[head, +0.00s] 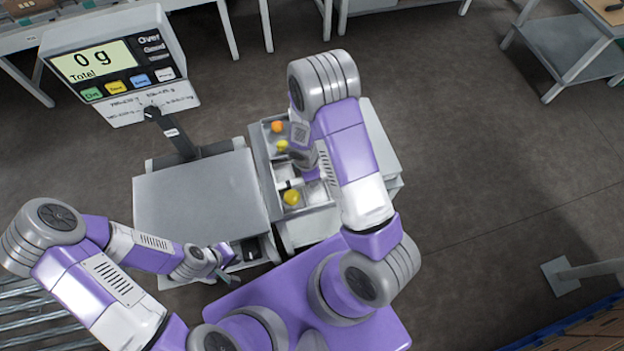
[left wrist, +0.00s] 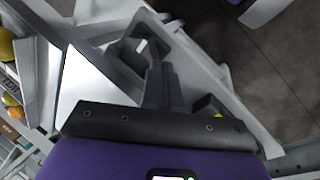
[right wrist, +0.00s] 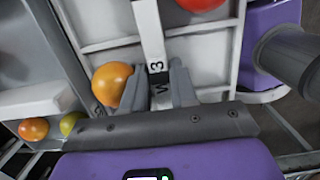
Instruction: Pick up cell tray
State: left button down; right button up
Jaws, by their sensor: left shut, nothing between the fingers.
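The cell tray (head: 257,150) is a grey-white tray with compartments, standing right of the scale with a few tomatoes in it; my right arm hides part of it. In the right wrist view, its pale walls (right wrist: 112,43) surround an orange tomato (right wrist: 112,82) and a red one (right wrist: 200,4). My right gripper (right wrist: 158,68) is over the tray, its fingers on either side of a white strip marked "W3" (right wrist: 150,30). I cannot tell whether they press on it. My left gripper (head: 228,277) is shut and empty near the scale's front; its fingers also show in the left wrist view (left wrist: 156,50).
The scale has a flat grey platform (head: 195,200) and a display (head: 95,62) reading 0 g. A roller conveyor (head: 40,320) lies at lower left. Tables stand along the back, and a grey stand (head: 560,50) is at upper right.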

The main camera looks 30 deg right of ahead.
dwell(0.3)
grip_shut()
